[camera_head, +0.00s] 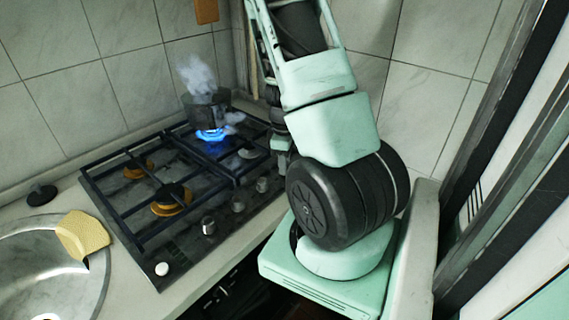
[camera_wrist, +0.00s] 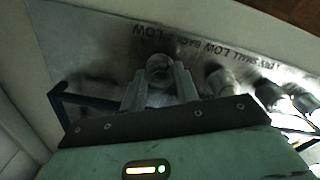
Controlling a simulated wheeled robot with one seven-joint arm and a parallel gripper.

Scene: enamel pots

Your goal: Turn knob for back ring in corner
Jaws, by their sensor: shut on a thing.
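The black gas hob (camera_head: 130,217) has a row of knobs along its front right edge, including a metal knob (camera_head: 208,225). A dark pot (camera_head: 203,112) stands on the back ring near the corner, above a lit blue flame (camera_head: 210,134), with steam rising. In the wrist view, my gripper (camera_wrist: 159,82) is shut on a round metal knob (camera_wrist: 158,68) at the left end of the visible row, one finger on each side. Worn upside-down lettering with "LOW" shows on the panel. In the head view my arm hides the fingers and the held knob.
Another knob (camera_wrist: 221,81) stands close to the right of my gripper in the wrist view. Tiled walls meet behind the hob. A yellow sponge (camera_head: 83,235) lies at the sink (camera_head: 40,265) rim. A dark stopper (camera_head: 41,195) sits on the counter at left.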

